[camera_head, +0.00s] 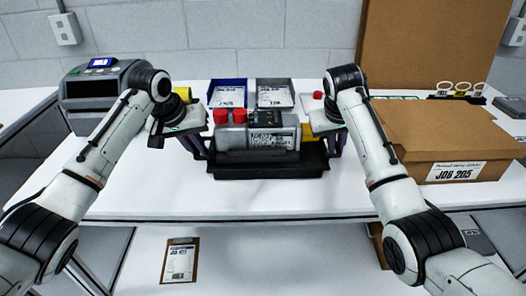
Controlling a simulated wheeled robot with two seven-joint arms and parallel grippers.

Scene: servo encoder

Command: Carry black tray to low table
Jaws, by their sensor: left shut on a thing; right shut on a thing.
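The black tray (268,172) is in the middle of the head view, at or just above the white worktop; I cannot tell whether it touches. It carries a grey servo unit (262,138) with a label, and red caps (221,116) show at its left. My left gripper (197,150) is shut on the tray's left end. My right gripper (333,148) is shut on its right end. The fingertips are small and partly hidden by the wrists. I cannot make out a separate low table with certainty.
A cardboard box (435,140) marked JOB 205 stands at right. A grey machine (97,90) stands at left. Blue (228,92) and grey (274,93) labelled bins are behind the tray. The front worktop (270,203) is clear. A clipboard (180,260) is lower down.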

